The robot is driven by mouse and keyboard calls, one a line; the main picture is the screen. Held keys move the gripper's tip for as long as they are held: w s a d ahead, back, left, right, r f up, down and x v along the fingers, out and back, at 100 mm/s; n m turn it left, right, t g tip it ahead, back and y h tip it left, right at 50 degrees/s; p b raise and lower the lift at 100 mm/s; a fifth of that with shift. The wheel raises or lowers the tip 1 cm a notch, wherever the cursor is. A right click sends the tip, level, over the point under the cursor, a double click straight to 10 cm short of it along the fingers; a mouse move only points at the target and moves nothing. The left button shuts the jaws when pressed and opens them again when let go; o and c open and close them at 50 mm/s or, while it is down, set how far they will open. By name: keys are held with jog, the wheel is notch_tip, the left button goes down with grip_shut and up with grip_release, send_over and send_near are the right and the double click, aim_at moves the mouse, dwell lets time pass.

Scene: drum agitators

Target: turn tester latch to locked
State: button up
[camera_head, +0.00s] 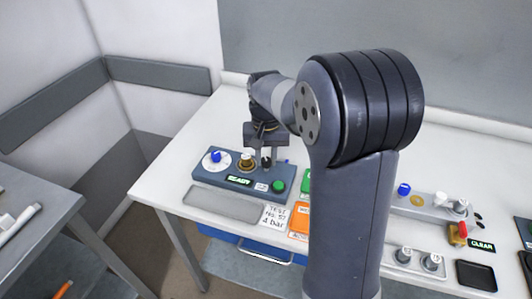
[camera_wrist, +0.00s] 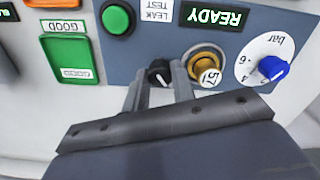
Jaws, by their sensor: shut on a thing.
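The tester (camera_head: 215,178) is a blue-grey box on the white table, left of centre in the head view. Its black latch knob (camera_wrist: 158,72) shows in the wrist view between the two grey fingers of my gripper (camera_wrist: 160,84), which is shut on it. In the head view my gripper (camera_head: 267,155) reaches down onto the tester's right half and mostly hides the latch. The latch's exact angle is hard to tell. The tester's display (camera_wrist: 213,17) reads READY.
Beside the latch are a brass fitting (camera_wrist: 205,64) marked 57, a blue dial knob (camera_wrist: 272,68) and a green button (camera_wrist: 117,18). A green GOOD tray (camera_wrist: 70,58) and an orange one (camera_head: 299,219) are nearby. A fixture with a red-yellow handle (camera_head: 457,234) stands right.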

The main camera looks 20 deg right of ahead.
aim_at(266, 160)
jog(key=n+p, duration=0.1)
jog(key=n, duration=0.4)
jog(key=shift+n, duration=0.3)
jog(key=n+p, duration=0.1)
jog(key=n, duration=0.4)
dwell(0.4)
jog(key=o, duration=1)
jog(key=shift+r, duration=0.1)
notch_tip(266, 160, up, 11)
jog(key=shift+f, duration=0.2)
